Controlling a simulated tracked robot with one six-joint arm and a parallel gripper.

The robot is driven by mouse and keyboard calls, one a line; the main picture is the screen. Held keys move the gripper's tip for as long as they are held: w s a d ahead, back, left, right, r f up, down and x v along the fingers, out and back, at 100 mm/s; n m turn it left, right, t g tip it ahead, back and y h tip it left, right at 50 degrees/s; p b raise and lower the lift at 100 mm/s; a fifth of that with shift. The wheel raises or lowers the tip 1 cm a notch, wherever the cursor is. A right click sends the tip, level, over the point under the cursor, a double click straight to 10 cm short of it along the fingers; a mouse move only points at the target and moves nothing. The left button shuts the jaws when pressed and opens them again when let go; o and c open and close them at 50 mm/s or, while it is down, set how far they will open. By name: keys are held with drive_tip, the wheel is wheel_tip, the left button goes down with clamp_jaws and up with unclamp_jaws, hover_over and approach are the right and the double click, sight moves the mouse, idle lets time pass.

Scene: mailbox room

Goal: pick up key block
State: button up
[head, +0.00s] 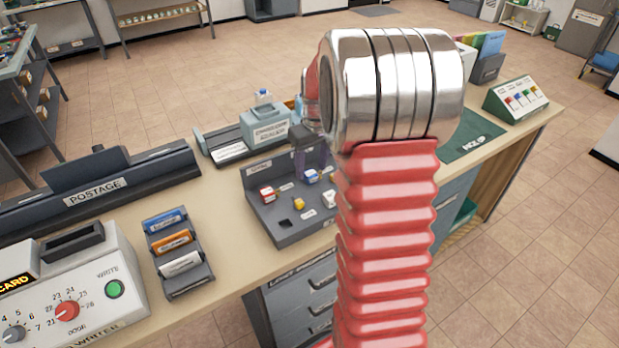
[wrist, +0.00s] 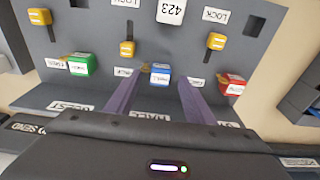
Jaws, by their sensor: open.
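A dark grey key rack (head: 287,228) on the counter holds small blocks. A blue block with a white label (wrist: 160,73) sits between and just beyond the fingertips of my open gripper (wrist: 158,84) in the wrist view. I cannot tell if the fingers touch it. A green block (wrist: 80,64) is to its left and a red block (wrist: 231,84) to its right. Yellow blocks stand in slots, one of them (wrist: 127,46) near a LOCK label. A white tag reading 423 (wrist: 171,11) is at the top. I cannot read which block is named key.
A card rack (head: 178,262) and a dial machine (head: 75,285) stand left of the key rack. A long postage unit (head: 95,188) and a teal stamp device (head: 266,124) are behind. A green mat (head: 472,140) lies right. My arm hides part of the counter.

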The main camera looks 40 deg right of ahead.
sight(310, 173)
drive_tip(key=shift+w+f, duration=0.15)
drive_tip(key=shift+f, duration=1.15)
drive_tip(key=shift+c, duration=0.5)
drive_tip(key=c, duration=1)
drive_tip(key=shift+r, duration=0.1)
wheel_tip(310, 173, up, 10)
drive_tip(key=shift+f, duration=0.1)
drive_tip(key=shift+a, duration=0.1)
